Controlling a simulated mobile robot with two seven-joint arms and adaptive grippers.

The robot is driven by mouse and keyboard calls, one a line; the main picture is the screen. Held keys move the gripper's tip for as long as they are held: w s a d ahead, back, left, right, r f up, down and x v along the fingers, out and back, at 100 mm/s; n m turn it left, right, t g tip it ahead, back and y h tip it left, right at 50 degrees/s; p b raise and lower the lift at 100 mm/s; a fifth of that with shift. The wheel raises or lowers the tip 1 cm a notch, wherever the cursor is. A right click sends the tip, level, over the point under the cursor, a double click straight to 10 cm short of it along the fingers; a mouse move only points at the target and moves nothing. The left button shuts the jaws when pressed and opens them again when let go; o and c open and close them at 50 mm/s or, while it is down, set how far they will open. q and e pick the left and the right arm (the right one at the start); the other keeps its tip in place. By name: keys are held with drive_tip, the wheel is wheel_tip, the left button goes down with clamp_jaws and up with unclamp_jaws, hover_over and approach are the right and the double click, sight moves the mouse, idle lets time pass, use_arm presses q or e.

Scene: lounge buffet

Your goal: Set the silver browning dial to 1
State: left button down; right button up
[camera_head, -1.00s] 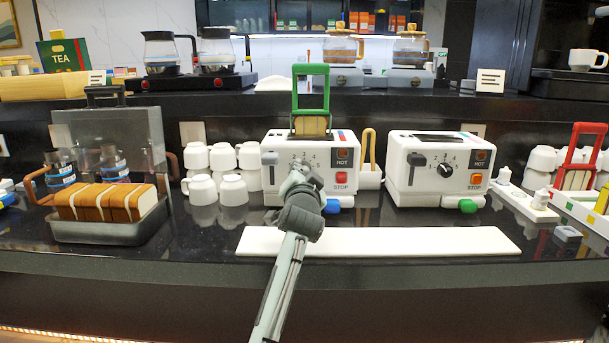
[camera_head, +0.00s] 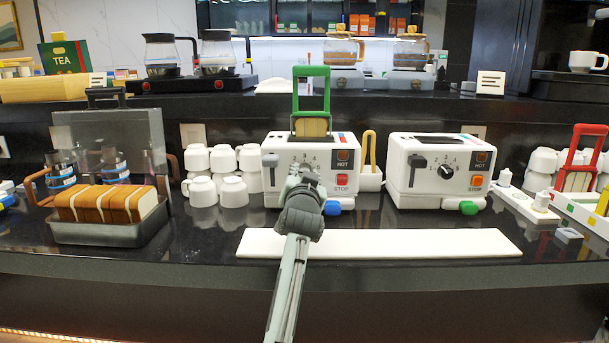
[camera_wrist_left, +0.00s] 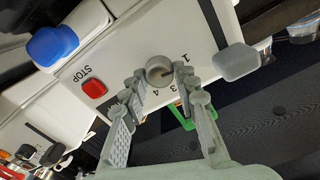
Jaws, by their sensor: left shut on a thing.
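The silver browning dial (camera_wrist_left: 159,69) is on the front of the left white toaster (camera_head: 281,148). My left gripper (camera_wrist_left: 161,76) has its fingers on both sides of the dial and is shut on it. In the wrist view the numeral 1 is printed just right of the dial, with 3 and 4 below it. A dark pointer mark on the dial is partly visible, but its exact setting is hard to tell. In the head view my left gripper (camera_head: 302,174) covers most of the dial. My right gripper is not in view.
The red STOP button (camera_wrist_left: 94,88) and blue knob (camera_wrist_left: 52,47) are near the dial, with the grey lever (camera_wrist_left: 236,62) on its other side. A second toaster (camera_head: 420,148) stands right. White cups (camera_head: 233,190) stand left. A white board (camera_head: 400,243) lies in front.

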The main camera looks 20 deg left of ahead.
use_arm(q)
drive_tip(key=c, duration=1.2)
unclamp_jaws()
wheel_tip(320, 180, up, 10)
drive_tip(key=shift+r, duration=0.1)
drive_tip(key=shift+s+f, duration=0.1)
drive_tip(key=shift+f, duration=0.1)
